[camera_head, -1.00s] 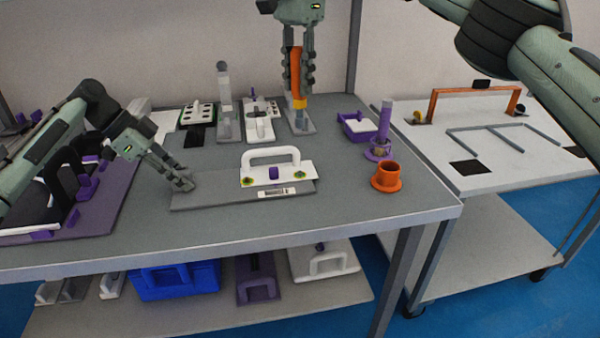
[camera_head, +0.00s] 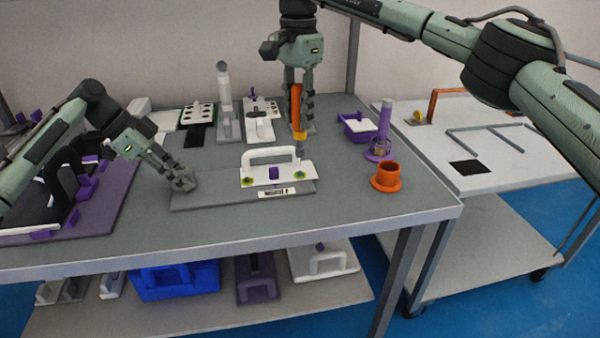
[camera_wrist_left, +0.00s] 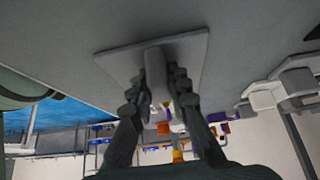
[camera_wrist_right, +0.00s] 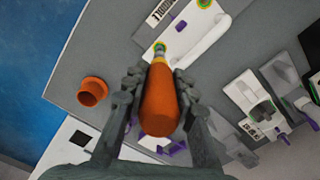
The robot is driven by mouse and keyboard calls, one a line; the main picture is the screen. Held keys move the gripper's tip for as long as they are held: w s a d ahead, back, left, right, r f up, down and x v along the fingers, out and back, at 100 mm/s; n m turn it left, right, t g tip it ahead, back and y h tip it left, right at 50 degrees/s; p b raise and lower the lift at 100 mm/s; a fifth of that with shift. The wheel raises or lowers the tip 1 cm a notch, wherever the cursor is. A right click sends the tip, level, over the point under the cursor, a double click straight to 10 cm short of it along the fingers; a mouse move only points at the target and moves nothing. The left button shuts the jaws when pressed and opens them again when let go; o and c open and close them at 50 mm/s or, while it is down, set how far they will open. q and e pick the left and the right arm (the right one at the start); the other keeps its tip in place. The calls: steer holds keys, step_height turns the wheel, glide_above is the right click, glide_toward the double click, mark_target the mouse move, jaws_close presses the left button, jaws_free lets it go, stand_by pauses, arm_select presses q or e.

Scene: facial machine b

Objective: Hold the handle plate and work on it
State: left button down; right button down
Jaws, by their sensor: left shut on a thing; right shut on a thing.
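The white handle plate (camera_head: 283,176), with its arched handle (camera_head: 268,154), lies on the grey base plate (camera_head: 215,195). It carries a purple piece at its middle and green-and-yellow fasteners near its corners. My left gripper (camera_head: 183,181) is shut at the base plate's left end; in the left wrist view it grips a grey block (camera_wrist_left: 155,59) standing on that plate. My right gripper (camera_head: 299,108) is shut on an orange screwdriver (camera_wrist_right: 160,102) with a yellow collar. It points down over the handle plate's right end, near a fastener (camera_wrist_right: 160,48); I cannot tell whether they touch.
An orange cup (camera_head: 386,177) and a purple post (camera_head: 383,130) stand to the right. A purple tray (camera_head: 358,131) and several fixtures (camera_head: 229,110) stand at the back. A purple rack (camera_head: 95,205) is at left. The table front is clear.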

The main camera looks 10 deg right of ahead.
arm_select(q)
steer(key=c, duration=1.4)
jaws_free()
steer(key=shift+f, duration=0.1)
steer(key=shift+o, duration=0.2)
